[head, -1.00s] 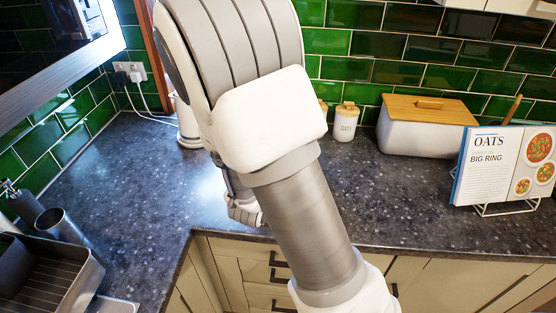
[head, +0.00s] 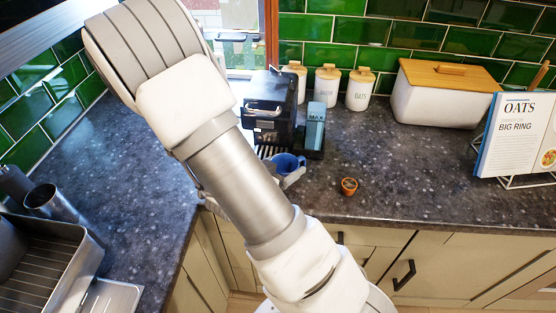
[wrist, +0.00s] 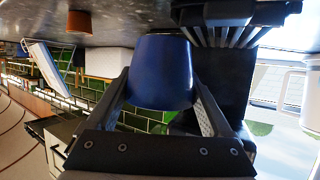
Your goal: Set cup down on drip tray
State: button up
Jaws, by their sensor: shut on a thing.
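A blue cup (head: 287,163) is at the front of the black coffee machine (head: 268,105). In the wrist view the cup (wrist: 160,70) fills the space between the fingers of my gripper (wrist: 161,84), which is shut on it. That view is upside down, and the cup's narrower end is towards the counter. The slatted drip tray (head: 268,152) juts from the machine's base; its slats (wrist: 222,38) show close beside the cup in the wrist view. I cannot tell whether the cup touches the tray. My arm partly covers the tray and gripper in the head view.
A small orange-brown pod (head: 348,187) lies on the counter right of the cup. Several lidded canisters (head: 327,86), a white bread bin (head: 440,98) and a cookbook on a stand (head: 515,140) stand further back or right.

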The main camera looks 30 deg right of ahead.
jog(key=shift+w+a+f, duration=0.1)
jog(key=shift+w+f, duration=0.15)
jog(key=shift+f, duration=0.3)
jog(key=shift+w+d+p, duration=0.15)
jog(key=shift+w+p, duration=0.15)
jog(key=shift+w, duration=1.35)
jog(key=shift+w+d+p, duration=0.15)
jog(key=shift+w+p, duration=0.15)
jog(key=shift+w, duration=1.4)
jog(key=shift+w+d+p, duration=0.15)
jog(key=shift+w+p, duration=0.15)
jog(key=shift+w, duration=1.35)
jog(key=shift+f, duration=0.15)
jog(key=shift+f, duration=0.25)
jog(key=o, duration=1.3)
jog(key=v, duration=1.7)
jog(key=shift+w+a+r, duration=0.1)
jog(key=shift+a+r, duration=0.05)
jog(key=shift+a, duration=0.15)
